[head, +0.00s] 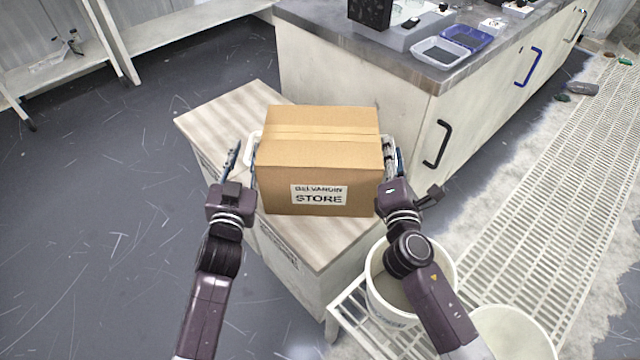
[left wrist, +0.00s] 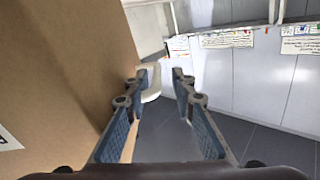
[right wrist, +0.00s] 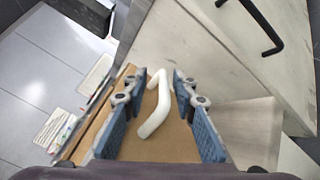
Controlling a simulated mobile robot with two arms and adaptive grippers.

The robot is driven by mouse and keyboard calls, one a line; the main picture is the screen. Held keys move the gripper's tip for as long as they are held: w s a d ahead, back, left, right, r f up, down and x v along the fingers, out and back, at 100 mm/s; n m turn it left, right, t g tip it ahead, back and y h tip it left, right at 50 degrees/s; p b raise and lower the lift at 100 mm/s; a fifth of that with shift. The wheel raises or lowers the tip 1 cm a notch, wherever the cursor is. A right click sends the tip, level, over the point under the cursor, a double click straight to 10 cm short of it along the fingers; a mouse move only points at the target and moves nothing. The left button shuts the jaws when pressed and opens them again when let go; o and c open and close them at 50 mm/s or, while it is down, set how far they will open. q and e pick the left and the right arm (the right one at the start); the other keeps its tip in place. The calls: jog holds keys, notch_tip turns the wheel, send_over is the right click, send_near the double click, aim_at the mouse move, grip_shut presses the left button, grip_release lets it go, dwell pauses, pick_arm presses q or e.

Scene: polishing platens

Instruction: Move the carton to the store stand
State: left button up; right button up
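The brown carton (head: 318,160) sits upright on a wood-topped stand (head: 215,112). Its front label reads STORE on the lower line. A white handle (head: 253,148) sticks out on its left side, and another white handle (right wrist: 156,106) on its right side. My left gripper (head: 235,158) is open beside the carton's left side; in the left wrist view the handle (left wrist: 150,86) shows just beyond its fingertips. My right gripper (head: 395,162) is open at the carton's right side; in the right wrist view the right handle lies between its fingers. Neither gripper visibly grips a handle.
A grey-topped cabinet (head: 345,75) with dark and blue pulls stands close behind and right of the carton. White buckets (head: 375,300) stand on a rack (head: 350,318) under my right arm. A white shelf (head: 170,30) is at the back left. The floor (head: 110,200) at left is clear.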

pick_arm(q)
jog(key=shift+s+d, duration=0.1)
jog(key=shift+d, duration=0.05)
jog(key=shift+s+f, duration=0.1)
jog(key=shift+s, duration=0.1)
jog(key=s+a, duration=0.1)
jog(key=s, duration=1)
jog(key=shift+s, duration=0.2)
pick_arm(e)
jog(key=s, duration=1.2)
jog(key=shift+a, duration=0.3)
